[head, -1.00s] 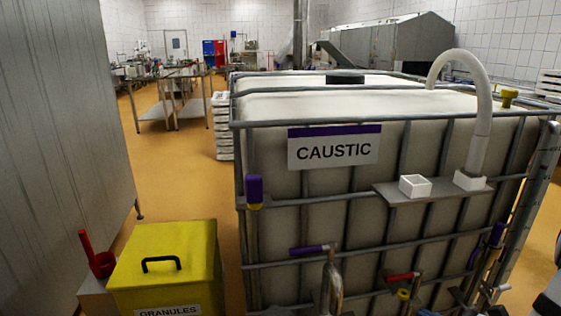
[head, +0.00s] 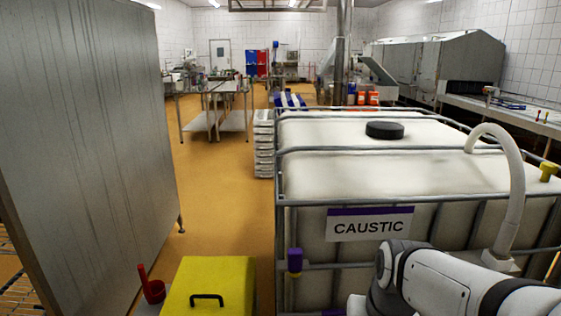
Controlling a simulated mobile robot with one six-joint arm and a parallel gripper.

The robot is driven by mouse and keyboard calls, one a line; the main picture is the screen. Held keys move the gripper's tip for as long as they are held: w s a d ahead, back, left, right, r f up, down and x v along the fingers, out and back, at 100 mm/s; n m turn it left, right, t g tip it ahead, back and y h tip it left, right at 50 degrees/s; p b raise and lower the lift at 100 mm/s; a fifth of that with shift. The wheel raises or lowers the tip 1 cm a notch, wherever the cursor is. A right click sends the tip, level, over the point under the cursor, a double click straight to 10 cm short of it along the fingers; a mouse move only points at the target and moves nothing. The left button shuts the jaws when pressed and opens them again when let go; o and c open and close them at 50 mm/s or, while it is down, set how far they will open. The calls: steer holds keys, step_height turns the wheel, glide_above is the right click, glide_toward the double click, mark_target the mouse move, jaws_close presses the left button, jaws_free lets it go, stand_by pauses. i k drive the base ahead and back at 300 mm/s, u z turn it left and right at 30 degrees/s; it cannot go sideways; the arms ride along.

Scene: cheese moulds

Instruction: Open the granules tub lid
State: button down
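The granules tub is at the bottom of the head view, left of the caustic tank. Its yellow lid (head: 218,272) is shut and carries a black handle (head: 207,298) on top. The tub's front and label are cut off by the lower picture edge. My white arm shows at the lower right, in front of the tank. My gripper is out of the picture.
The large white caustic tank (head: 345,176) in its metal cage stands right of the tub. A red scoop (head: 151,286) is just left of the tub. A tall steel panel (head: 85,150) stands at the left. Open orange floor (head: 222,190) lies behind the tub.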

mark_target(201, 285)
steer(key=u, duration=0.95)
